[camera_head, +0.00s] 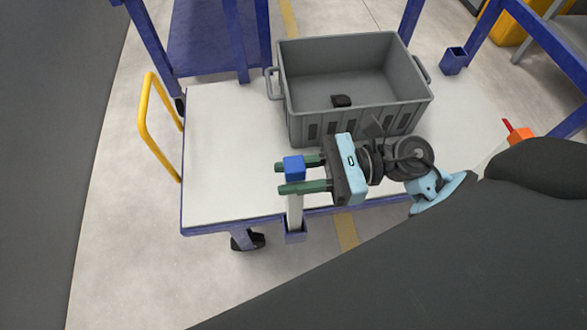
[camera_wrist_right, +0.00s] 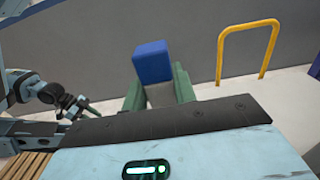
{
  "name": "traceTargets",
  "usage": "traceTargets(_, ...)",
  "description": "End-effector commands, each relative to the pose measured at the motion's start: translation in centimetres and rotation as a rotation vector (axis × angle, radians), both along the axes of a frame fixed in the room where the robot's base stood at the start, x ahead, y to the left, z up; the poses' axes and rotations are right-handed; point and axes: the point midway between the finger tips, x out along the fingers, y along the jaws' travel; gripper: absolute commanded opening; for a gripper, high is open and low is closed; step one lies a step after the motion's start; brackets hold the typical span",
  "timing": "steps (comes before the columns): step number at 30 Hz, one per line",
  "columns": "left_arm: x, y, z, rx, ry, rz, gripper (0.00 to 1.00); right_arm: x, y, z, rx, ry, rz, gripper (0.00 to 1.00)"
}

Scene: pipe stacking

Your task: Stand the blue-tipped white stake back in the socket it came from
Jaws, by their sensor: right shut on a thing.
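The white stake (camera_head: 294,212) stands about upright at the front edge of the cart, with its blue tip (camera_head: 294,168) on top. My right gripper (camera_head: 291,174) is shut on the stake just below the tip, with a green finger on each side. The blue tip also shows between the fingers in the right wrist view (camera_wrist_right: 153,62). A blue square socket (camera_head: 296,233) is on the cart's front edge. The stake's lower end meets the socket's mouth in the head view; I cannot tell how deep it sits. My left gripper (camera_wrist_right: 75,108) shows small in the right wrist view, its opening unclear.
A yellow handle (camera_head: 146,125) rises at the cart's left. Another blue socket (camera_head: 453,62) is at the back right. The cart top's left part is clear.

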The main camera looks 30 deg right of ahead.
Motion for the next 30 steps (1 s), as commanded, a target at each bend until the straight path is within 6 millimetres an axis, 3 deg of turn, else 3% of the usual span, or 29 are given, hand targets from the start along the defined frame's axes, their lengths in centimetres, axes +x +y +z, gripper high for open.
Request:
traceTargets(12, 0.44, -0.01, -0.11, -0.001, -0.008, -0.002, 0.34, 0.01, 0.00, -0.15, 0.001, -0.002, 0.000, 0.00)
traceTargets(13, 0.48, -0.02, -0.10, -0.001, -0.009, -0.003, 0.34, 0.01, 0.00, -0.15, 0.001, -0.002, 0.000, 0.30)
traceTargets(18, 0.67, -0.07, -0.09, -0.002, -0.013, -0.002, 0.34, 0.01, 0.00, -0.18, 0.001, -0.001, 0.000, 0.52)
traceTargets(30, 0.65, -0.15, -0.14, -0.004, -0.013, -0.003, 0.34, -0.24, -0.88, -0.38, -0.003, 0.002, -0.001, 0.53)
